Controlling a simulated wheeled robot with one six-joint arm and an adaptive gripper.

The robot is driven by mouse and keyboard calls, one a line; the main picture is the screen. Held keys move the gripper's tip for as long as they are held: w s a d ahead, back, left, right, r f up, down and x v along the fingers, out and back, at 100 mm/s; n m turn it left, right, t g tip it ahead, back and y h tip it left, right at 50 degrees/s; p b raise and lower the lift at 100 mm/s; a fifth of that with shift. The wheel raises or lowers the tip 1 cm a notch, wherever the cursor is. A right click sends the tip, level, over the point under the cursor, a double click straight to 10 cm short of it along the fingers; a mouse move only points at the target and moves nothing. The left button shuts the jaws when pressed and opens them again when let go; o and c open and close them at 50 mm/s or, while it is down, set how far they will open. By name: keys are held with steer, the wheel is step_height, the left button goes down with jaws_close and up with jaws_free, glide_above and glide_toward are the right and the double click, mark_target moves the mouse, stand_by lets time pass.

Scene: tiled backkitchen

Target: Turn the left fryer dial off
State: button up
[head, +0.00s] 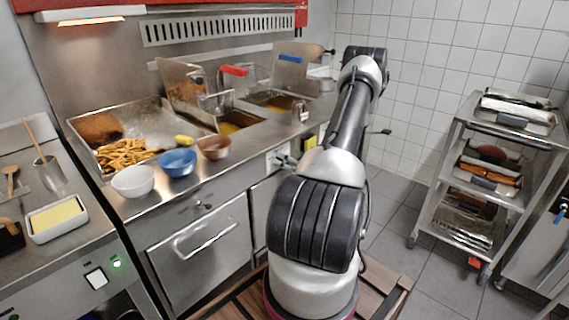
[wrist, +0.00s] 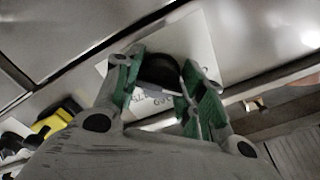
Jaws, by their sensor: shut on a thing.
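The left fryer dial (wrist: 160,70) is a dark round knob on a white plate (wrist: 203,55), seen in the wrist view. My gripper (wrist: 160,82) has its two green-padded fingers on either side of the dial and is shut on it. The dial's pointer is not clear, so its setting cannot be told. In the head view my gripper (head: 287,161) is at the fryer's front panel, beside the white dial plate (head: 273,160). The left fryer vat (head: 230,128) holds oil, with a red-handled basket (head: 234,71) above it.
Bowls, white (head: 133,181), blue (head: 178,162) and brown (head: 213,148), stand on the counter edge left of my gripper. A yellow part (head: 310,141) is on the panel to the right. A trolley (head: 495,180) stands at the right, with open floor between.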

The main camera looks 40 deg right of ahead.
steer(key=shift+f+n, duration=0.1)
steer(key=shift+n, duration=1.1)
steer(key=o, duration=1.1)
steer(key=shift+c, duration=0.2)
steer(key=s, duration=1.2)
steer(key=shift+d, duration=0.45)
